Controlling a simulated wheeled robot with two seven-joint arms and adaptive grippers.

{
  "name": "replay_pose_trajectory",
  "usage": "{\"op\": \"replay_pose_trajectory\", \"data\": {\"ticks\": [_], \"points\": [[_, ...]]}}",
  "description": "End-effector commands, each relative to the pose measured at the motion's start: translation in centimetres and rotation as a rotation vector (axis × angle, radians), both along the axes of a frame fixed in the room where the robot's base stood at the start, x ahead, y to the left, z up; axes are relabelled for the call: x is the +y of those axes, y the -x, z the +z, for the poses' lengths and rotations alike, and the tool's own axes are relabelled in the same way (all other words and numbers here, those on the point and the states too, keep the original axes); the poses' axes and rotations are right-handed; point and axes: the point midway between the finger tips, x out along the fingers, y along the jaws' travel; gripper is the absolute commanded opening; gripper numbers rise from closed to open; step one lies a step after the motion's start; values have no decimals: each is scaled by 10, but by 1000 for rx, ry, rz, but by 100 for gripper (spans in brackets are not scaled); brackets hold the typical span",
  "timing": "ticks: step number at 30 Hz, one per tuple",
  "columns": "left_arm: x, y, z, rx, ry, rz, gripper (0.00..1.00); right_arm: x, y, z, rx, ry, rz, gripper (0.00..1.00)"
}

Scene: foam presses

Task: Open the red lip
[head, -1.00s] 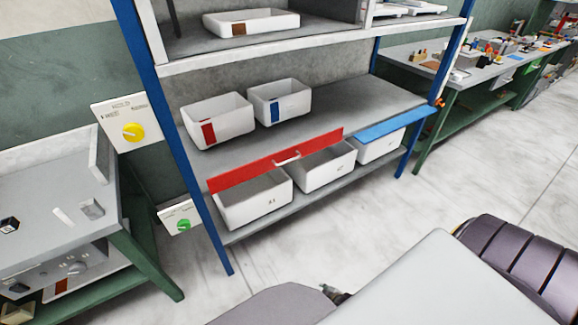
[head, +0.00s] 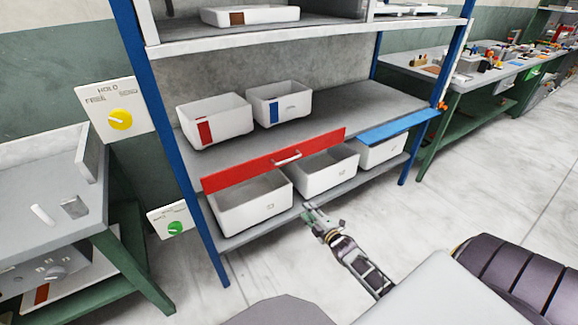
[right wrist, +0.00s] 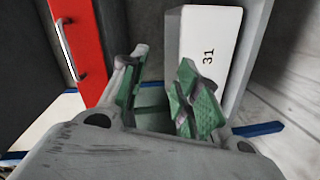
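The red lip (head: 240,172) is a long red strip along the front edge of the middle shelf, standing upright with its face to the front. A pale handle (head: 287,157) sits near its middle. My right gripper (head: 318,214) is in front of the shelf, below and to the right of the handle, apart from it. In the right wrist view the red lip (right wrist: 88,40) and its handle (right wrist: 66,48) are at upper left. My right gripper's green-padded fingers (right wrist: 160,92) are apart, with nothing held between them. My left gripper is not in view.
A blue lip (head: 398,128) juts from the same shelf edge at right. White bins (head: 250,208) stand on the shelf below, and two more (head: 213,118) above. A dial panel (head: 116,112) is at left. The floor in front is clear.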

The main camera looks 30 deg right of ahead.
Motion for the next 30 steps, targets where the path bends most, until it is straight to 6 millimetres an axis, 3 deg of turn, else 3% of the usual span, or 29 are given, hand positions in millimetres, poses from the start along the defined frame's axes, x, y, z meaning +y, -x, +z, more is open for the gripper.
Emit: {"op": "replay_pose_trajectory", "data": {"ticks": [6, 12, 18, 30], "points": [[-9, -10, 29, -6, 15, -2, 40, -3, -18, 76, -179, 174, 36, 32], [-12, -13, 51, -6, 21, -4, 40, -1, -21, 124, -285, 281, 49, 32], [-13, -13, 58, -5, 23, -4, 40, 0, -21, 137, -312, 311, 51, 32], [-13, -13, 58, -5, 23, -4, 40, 0, -23, 137, -311, 309, 51, 32]]}}
